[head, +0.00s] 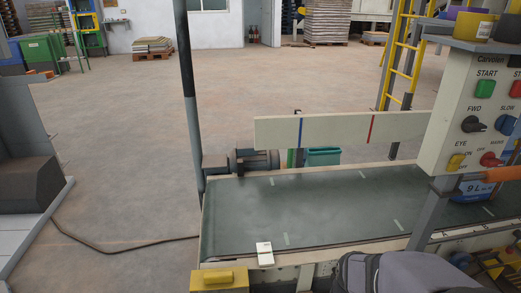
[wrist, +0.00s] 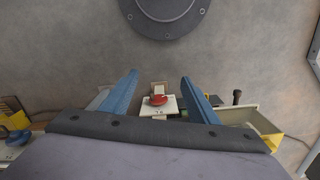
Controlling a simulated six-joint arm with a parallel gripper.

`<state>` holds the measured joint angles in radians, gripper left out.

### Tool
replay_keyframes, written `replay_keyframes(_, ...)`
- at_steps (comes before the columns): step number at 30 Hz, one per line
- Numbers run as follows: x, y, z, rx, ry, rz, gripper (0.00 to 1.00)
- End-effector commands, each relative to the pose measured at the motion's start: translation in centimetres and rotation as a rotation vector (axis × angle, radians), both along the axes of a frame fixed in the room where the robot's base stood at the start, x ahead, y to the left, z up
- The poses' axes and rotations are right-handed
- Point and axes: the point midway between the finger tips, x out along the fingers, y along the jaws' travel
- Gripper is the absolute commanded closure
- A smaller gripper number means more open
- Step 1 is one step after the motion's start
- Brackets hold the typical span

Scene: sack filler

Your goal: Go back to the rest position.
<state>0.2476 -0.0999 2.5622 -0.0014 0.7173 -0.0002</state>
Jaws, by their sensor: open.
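My gripper (wrist: 160,78) shows in the wrist view with its two blue fingers spread apart and nothing held between them. Beyond the fingers, in the gap, a red knob-like part (wrist: 158,99) sits on a small pale plate (wrist: 170,107). How far it lies from the fingertips I cannot tell. The fingers do not show in the head view. A grey rounded part at the bottom right of the head view looks like my own arm.
The head view shows a green conveyor belt (head: 300,212) with a pale rail (head: 340,129) behind it. A control panel (head: 478,105) with buttons and knobs stands at the right. A yellow-topped box (head: 219,278) is at the front. Open floor (head: 120,130) lies left. A round dark flange (wrist: 165,12) shows in the wrist view.

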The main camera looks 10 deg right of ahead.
Motion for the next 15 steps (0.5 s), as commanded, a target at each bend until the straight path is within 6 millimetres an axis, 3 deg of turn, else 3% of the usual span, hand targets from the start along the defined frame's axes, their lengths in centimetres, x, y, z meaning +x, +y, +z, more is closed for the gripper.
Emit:
replay_keyframes(10, 1.3, 5.6, 0.9, -0.004, -0.039, 0.264, 0.45)
replay_keyframes(15, 1.3, 5.3, 4.3, -0.004, -0.039, 0.249, 0.45)
